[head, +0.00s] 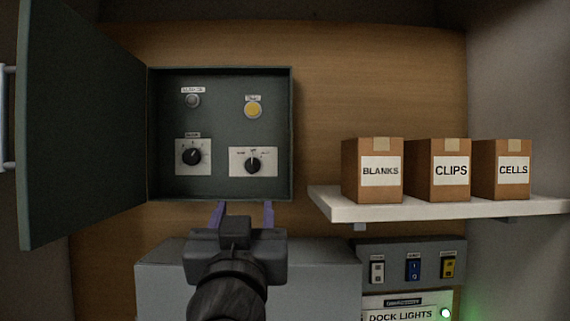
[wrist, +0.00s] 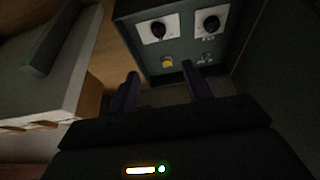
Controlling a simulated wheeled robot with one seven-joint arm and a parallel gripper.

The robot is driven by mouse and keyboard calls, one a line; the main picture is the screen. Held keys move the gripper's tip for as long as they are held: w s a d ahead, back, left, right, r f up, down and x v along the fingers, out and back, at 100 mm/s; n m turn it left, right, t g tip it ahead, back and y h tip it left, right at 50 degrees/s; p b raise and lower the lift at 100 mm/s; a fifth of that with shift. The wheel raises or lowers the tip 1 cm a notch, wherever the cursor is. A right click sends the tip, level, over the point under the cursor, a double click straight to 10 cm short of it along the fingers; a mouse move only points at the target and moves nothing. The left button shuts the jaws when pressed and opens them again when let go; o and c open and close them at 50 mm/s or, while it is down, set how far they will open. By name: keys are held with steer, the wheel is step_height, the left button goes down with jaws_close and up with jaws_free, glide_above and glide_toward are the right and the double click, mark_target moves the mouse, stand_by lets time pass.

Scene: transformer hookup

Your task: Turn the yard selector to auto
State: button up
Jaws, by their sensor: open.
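An open dark green control box (head: 222,192) holds two black rotary knobs on pale plates. The left knob (head: 192,156) has its pointer toward the upper right; the right knob (head: 253,165) points roughly straight up. Their labels are too small to read, so I cannot tell which is the yard selector. In the wrist view the box appears upside down, with the right knob (wrist: 158,30) and left knob (wrist: 212,24) at the top. My gripper (head: 243,213) is open and empty, its purple fingers just below the box's lower edge in the head view, apart from both knobs.
A grey lamp (head: 192,100) and an amber lamp (head: 253,110) sit above the knobs. The box door (head: 80,125) stands open at left. A white shelf (head: 440,207) with cartons is at right. A grey switch panel (head: 410,250) is below it.

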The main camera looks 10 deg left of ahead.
steer(key=p, duration=0.8)
glide_toward(252, 162)
steer(key=x, duration=0.8)
steer(key=shift+w+r, duration=0.1)
steer(key=shift+r, duration=0.1)
steer(key=shift+w+a+r, duration=0.1)
steer(key=shift+w, duration=0.45)
steer(key=shift+s, duration=0.1)
steer(key=c, duration=0.9)
